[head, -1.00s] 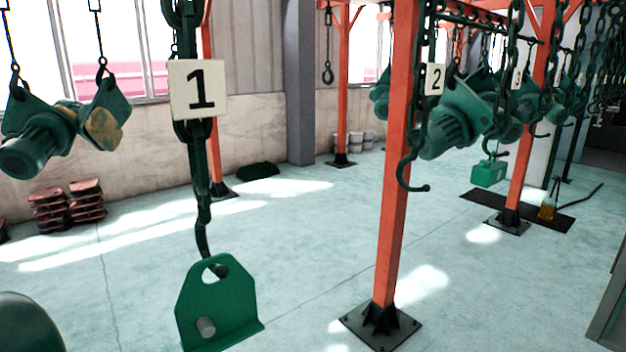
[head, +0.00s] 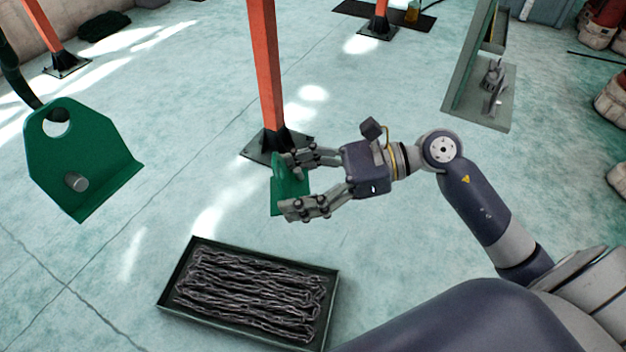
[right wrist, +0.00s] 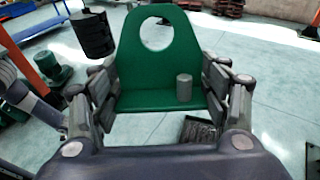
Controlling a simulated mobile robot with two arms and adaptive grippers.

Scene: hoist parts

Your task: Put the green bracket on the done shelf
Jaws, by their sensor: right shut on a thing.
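A green bracket (head: 283,196) is held between the fingers of my right gripper (head: 291,183), above the floor near the foot of an orange post. The right wrist view shows this green bracket (right wrist: 158,68) upright between the two fingers, with a large round hole at its top and a grey pin on its lower part. A second, similar green bracket (head: 100,150) hangs at the left of the head view. A grey board with a green upright panel (head: 485,105) stands at the right; I cannot tell whether it is the done shelf. My left gripper is out of view.
A dark tray (head: 334,290) full of chain lies in front, below my right gripper. The orange post (head: 266,75) stands just behind the gripper. A grey object (head: 493,85) lies on the board. Red-and-white items (head: 610,100) line the right edge. Open floor lies between post and board.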

